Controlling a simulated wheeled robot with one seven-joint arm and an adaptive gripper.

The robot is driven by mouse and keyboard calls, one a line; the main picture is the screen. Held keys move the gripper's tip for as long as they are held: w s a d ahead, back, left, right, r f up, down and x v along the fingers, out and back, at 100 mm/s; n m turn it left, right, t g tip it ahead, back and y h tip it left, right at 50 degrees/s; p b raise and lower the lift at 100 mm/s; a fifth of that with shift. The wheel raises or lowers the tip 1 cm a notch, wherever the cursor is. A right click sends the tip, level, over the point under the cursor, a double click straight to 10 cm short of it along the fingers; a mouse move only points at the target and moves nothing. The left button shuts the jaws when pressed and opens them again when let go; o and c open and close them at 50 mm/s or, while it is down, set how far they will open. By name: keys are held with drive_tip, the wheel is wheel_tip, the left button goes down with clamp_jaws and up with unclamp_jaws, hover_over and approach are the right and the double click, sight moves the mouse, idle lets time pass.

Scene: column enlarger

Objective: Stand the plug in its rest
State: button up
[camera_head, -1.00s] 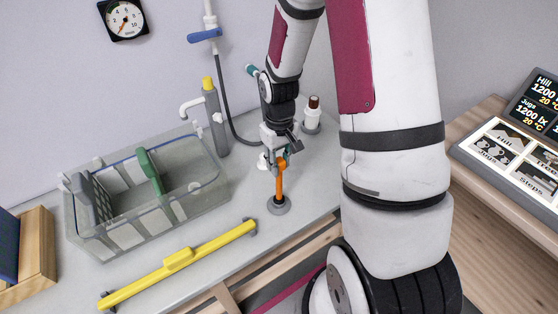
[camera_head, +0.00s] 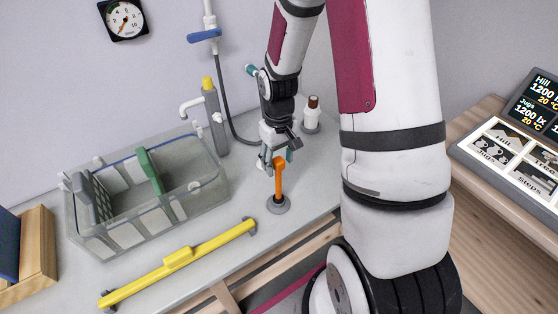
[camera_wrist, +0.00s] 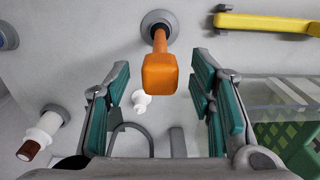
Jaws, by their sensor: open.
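The plug, with an orange block-shaped handle and stem (camera_head: 279,167), stands upright in a round grey rest (camera_head: 285,208) near the counter's front edge. My gripper (camera_head: 276,158) is open at the height of the orange handle, just behind it. In the wrist view, the orange handle (camera_wrist: 159,74) shows between the spread teal finger pads, with clear gaps on both sides. The grey rest (camera_wrist: 172,22) surrounds the stem's foot there. The inside of the rest is hidden by the stem.
A clear basin (camera_head: 205,203) with a green divider stands left. A yellow bar (camera_head: 215,243) lies along the front edge. A brown-topped white bottle (camera_head: 312,112) stands behind my gripper. A grey cylinder with yellow cap (camera_head: 213,120) stands at the back. A small white piece (camera_wrist: 141,101) is nearby.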

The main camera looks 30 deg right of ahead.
drive_tip(key=shift+r+p, duration=1.3)
drive_tip(key=shift+r, duration=2.35)
wheel_tip(320, 180, up, 12)
drive_tip(key=shift+r, duration=0.1)
drive_tip(key=s+a+r+t+b, duration=0.5)
drive_tip(key=s+a+r, duration=0.3)
drive_tip(key=s+a, duration=0.3)
drive_tip(key=shift+s+t, duration=0.3)
drive_tip(key=shift+s, duration=0.95)
